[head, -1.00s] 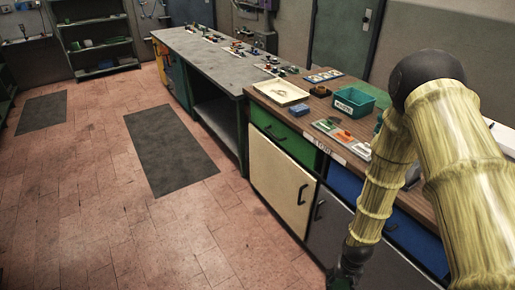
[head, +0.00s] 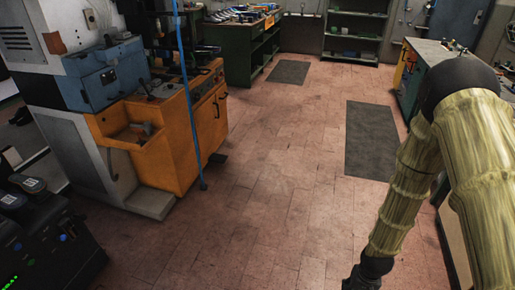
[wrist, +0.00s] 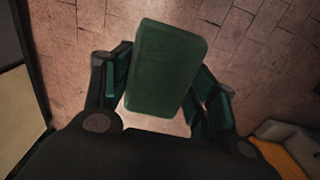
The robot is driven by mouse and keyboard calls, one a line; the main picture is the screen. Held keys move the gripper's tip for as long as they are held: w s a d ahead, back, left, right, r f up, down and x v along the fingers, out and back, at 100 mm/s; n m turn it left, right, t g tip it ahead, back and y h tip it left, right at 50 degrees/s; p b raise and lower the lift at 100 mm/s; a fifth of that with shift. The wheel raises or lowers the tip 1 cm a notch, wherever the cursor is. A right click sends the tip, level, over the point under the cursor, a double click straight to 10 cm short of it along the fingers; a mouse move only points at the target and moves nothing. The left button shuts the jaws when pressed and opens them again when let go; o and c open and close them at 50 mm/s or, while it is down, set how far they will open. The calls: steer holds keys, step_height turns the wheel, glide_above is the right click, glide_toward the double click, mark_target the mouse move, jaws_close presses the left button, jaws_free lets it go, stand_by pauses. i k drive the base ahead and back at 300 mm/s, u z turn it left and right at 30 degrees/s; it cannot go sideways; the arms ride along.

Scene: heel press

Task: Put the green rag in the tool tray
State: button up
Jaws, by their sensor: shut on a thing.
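The green rag (wrist: 165,68) is a folded, rounded block in the middle of the wrist view. My gripper (wrist: 163,88) is shut on it, with a dark finger on each side. The rag is held above the brick-red floor. In the head view my arm is at the right, and my gripper and the rag are not clearly visible there. I cannot make out a thing that is surely the tool tray in the views of now.
An orange and blue machine (head: 150,165) with a small orange trough (head: 122,140) stands at the left, a blue hose (head: 190,100) before it. A workbench (head: 436,62) is at the right, green shelves (head: 356,30) at the back. The middle floor (head: 275,170) is clear.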

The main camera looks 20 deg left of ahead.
mark_target(128, 140)
steer(key=u, duration=1.6)
steer(key=i, duration=0.9)
steer(key=u, duration=0.5)
steer(key=i, duration=1.1)
steer(key=z, duration=0.35)
